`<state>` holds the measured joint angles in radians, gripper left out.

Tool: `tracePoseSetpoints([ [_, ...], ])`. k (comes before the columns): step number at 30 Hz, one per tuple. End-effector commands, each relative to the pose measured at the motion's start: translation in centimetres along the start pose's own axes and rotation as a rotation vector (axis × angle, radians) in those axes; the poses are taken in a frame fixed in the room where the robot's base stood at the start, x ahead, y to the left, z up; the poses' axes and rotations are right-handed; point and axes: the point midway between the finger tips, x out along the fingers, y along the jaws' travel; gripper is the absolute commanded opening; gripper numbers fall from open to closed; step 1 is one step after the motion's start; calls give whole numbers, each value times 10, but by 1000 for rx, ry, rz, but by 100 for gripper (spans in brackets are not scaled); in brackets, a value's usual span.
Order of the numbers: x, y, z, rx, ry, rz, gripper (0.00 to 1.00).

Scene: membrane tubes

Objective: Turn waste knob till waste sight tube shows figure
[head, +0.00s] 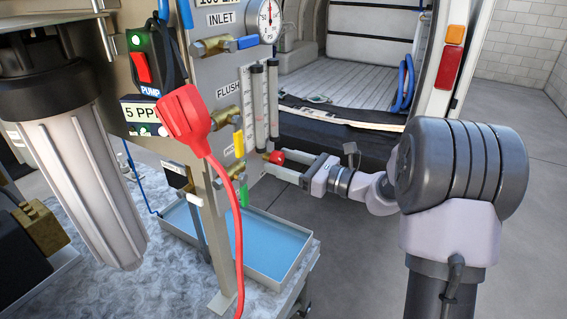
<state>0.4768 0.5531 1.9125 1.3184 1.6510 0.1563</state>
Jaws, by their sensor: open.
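A red knob (277,157) sits at the foot of the two sight tubes on the grey panel. The left sight tube (257,108) and the right sight tube (273,102) stand upright side by side with dark caps. Their scale figures and any float are too small to read, and no waste label is legible. My gripper (279,161) comes in from the right, open, with its fingertips at the red knob. The knob appears to lie between the fingers; I cannot tell whether they touch it.
A pressure gauge (269,20) and brass valves with blue, yellow and green handles share the panel. A shallow tray (291,262) of blue liquid lies below. An open van (345,60) stands behind.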

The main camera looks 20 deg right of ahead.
Motion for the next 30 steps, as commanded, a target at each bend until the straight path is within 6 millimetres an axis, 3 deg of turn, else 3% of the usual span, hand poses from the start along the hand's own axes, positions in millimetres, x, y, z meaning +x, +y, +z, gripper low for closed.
tracePoseSetpoints([
  [4,0,0,0,0,0,0,57],
  [13,0,0,0,-1,0,0,0],
  [22,0,0,-2,-51,0,0,0],
  [30,0,-1,-5,-232,0,0,0],
])
